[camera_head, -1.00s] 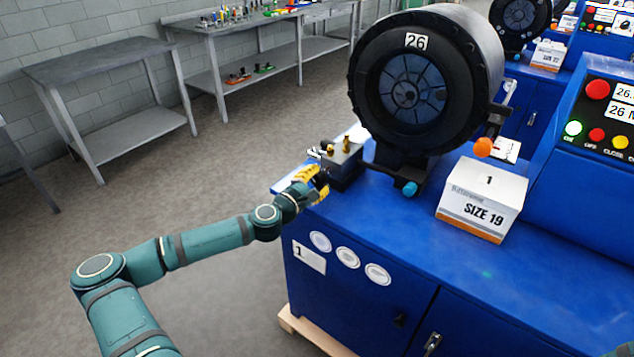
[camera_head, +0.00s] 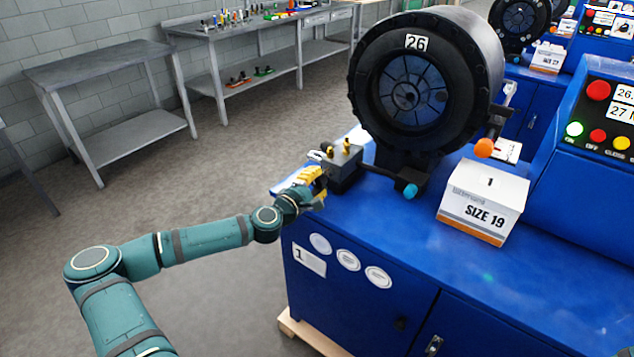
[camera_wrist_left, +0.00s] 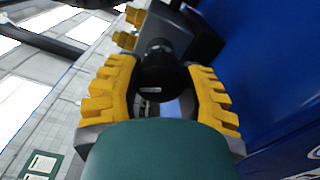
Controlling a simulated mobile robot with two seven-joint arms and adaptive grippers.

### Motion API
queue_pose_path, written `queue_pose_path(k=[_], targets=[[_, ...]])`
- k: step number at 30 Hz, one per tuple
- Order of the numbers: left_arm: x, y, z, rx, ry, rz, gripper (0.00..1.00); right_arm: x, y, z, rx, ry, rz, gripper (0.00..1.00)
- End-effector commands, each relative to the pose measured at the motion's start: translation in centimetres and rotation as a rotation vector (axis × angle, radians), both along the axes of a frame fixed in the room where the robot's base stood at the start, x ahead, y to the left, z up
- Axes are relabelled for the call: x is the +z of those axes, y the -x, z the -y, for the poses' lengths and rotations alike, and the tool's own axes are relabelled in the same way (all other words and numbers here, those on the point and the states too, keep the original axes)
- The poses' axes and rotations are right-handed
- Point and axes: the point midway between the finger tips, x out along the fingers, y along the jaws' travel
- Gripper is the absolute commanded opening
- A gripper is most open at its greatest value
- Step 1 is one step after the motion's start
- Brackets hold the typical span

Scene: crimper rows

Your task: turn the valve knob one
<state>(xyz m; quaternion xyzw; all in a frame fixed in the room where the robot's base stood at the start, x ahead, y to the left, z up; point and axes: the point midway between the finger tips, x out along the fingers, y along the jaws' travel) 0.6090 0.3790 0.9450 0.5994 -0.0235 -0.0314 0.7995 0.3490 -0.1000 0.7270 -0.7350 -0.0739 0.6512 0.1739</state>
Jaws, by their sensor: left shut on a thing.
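The valve block (camera_head: 343,163) is a small grey and black unit with brass fittings on top, at the left end of the blue crimper cabinet beside the black crimping head. Its black valve knob (camera_wrist_left: 163,77) shows in the left wrist view, between the yellow ridged fingers. My left gripper (camera_head: 314,182) reaches the block from the left, and the wrist view shows it (camera_wrist_left: 160,92) shut around the knob, one finger on each side. The knob is mostly hidden by the gripper in the head view. My right gripper is not seen.
The black crimping head (camera_head: 412,90) labelled 26 stands right of the valve block. A carton (camera_head: 484,200) marked SIZE 19 and a control panel (camera_head: 606,125) are further right on the blue cabinet (camera_head: 390,262). Grey benches (camera_head: 110,75) stand at the back left.

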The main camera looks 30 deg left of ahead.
Motion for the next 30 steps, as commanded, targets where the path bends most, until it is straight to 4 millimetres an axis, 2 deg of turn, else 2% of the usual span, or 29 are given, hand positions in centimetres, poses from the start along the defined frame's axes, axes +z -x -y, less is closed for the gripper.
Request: queue_pose_path(k=[1,3,12,16,20,30], targets=[[0.1,0.0,0.0,0.000,0.000,0.001,0.53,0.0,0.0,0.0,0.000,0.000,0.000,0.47],[0.1,0.0,0.0,0.000,0.000,0.001,0.75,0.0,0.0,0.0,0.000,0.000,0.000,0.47],[0.0,0.0,0.0,0.000,0.000,0.001,0.75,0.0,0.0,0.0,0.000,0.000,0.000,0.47],[0.0,0.8,-0.1,0.001,0.001,0.000,0.75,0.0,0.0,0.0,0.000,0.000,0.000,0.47],[0.0,2.8,-0.3,0.002,0.001,-0.001,0.75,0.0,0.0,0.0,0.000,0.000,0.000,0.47],[0.0,9.4,-0.8,0.003,0.000,0.001,0.75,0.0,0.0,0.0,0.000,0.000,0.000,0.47]])
